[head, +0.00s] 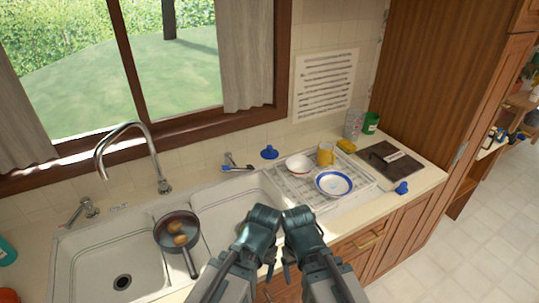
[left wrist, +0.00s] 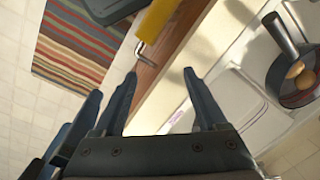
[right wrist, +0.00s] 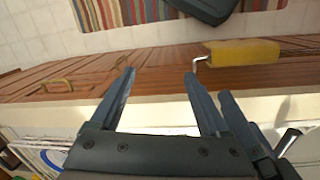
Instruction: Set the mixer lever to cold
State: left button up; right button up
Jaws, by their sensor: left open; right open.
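A tall curved chrome spout (head: 133,134) stands behind the double sink. A metal lever fitting (head: 84,208) sits on the sink's back ledge, left of the spout, with small marks beside it. A second small metal fitting with a blue tip (head: 237,164) sits right of the spout; I cannot tell which one is the mixer lever. My left gripper (head: 256,256) and right gripper (head: 306,262) are side by side at the counter's front edge, well away from both fittings. Both are open and empty, also in the left wrist view (left wrist: 160,74) and right wrist view (right wrist: 160,74).
A pan (head: 177,233) with brown items rests over the sink divider (head: 187,266), its handle toward the front. A drying rack (head: 294,188) with bowls and a yellow mug (head: 325,154) stands right. A yellow towel (right wrist: 243,52) hangs at the counter front. A striped rug (left wrist: 78,42) lies on the floor.

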aim_at(86, 202)
jog(key=u, duration=0.4)
jog(key=k+j+u, duration=0.1)
jog(key=u, duration=0.65)
jog(key=j+u, duration=0.15)
jog(key=u, duration=0.25)
jog(key=i+j, duration=0.15)
jog(key=j, duration=0.2)
jog(key=i+j, duration=0.15)
jog(key=j, duration=0.15)
jog(key=i+j, duration=0.15)
jog(key=j, duration=0.2)
jog(key=i+j, duration=0.15)
jog(key=j, duration=0.2)
